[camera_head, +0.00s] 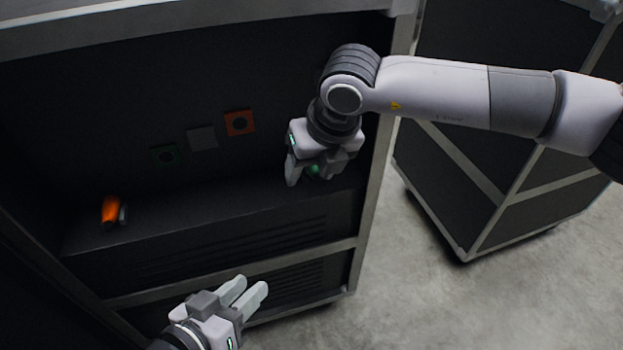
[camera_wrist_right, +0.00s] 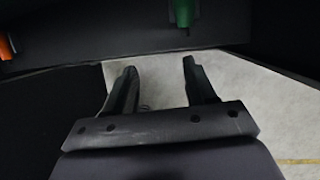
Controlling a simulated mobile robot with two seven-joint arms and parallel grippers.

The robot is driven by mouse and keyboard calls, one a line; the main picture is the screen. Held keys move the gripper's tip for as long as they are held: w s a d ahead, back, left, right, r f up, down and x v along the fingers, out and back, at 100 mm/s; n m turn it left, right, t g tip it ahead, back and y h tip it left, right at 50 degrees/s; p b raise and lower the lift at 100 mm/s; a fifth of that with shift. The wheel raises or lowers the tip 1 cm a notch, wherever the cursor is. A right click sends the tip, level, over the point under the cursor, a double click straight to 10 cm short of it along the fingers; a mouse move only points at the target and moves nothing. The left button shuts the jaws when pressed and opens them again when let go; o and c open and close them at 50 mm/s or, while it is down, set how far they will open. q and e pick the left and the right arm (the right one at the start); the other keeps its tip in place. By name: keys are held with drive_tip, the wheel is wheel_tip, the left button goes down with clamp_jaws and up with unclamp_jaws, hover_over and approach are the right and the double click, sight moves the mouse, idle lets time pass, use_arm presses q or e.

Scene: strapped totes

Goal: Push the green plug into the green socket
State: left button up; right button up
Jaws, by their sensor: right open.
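The green plug (camera_head: 314,170) is on the dark shelf at the right end and is mostly hidden by my right gripper (camera_head: 309,174) in the head view. In the right wrist view the green plug (camera_wrist_right: 183,13) is at the top, ahead of the fingertips and apart from them. My right gripper (camera_wrist_right: 160,66) is open with nothing between its fingers. The green socket (camera_head: 164,154) is a dark square with a green edge and a round hole on the back panel, to the left. My left gripper (camera_head: 249,291) is low in front of the cabinet, fingers apart and empty.
An orange plug (camera_head: 111,210) lies at the left of the shelf (camera_head: 200,212); orange also shows in the wrist view. A grey square (camera_head: 202,138) and an orange socket (camera_head: 239,123) are on the panel. A metal frame post (camera_head: 375,170) stands right of my right gripper.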

sight(313, 171)
use_arm(q)
drive_tip(key=shift+d+f, duration=0.15)
drive_tip(key=shift+d, duration=0.05)
use_arm(e)
drive_tip(key=w+d, duration=0.1)
drive_tip(key=w+d+r+t+h, duration=0.1)
drive_tip(key=shift+w+d, duration=0.2)
drive_tip(key=shift+d, duration=0.1)
drive_tip(key=shift+f, duration=0.1)
use_arm(q)
drive_tip(key=shift+d+f+h+b, duration=0.1)
drive_tip(key=shift+d+h+b, duration=0.15)
drive_tip(key=shift+b, duration=0.2)
use_arm(e)
drive_tip(key=shift+x, duration=0.95)
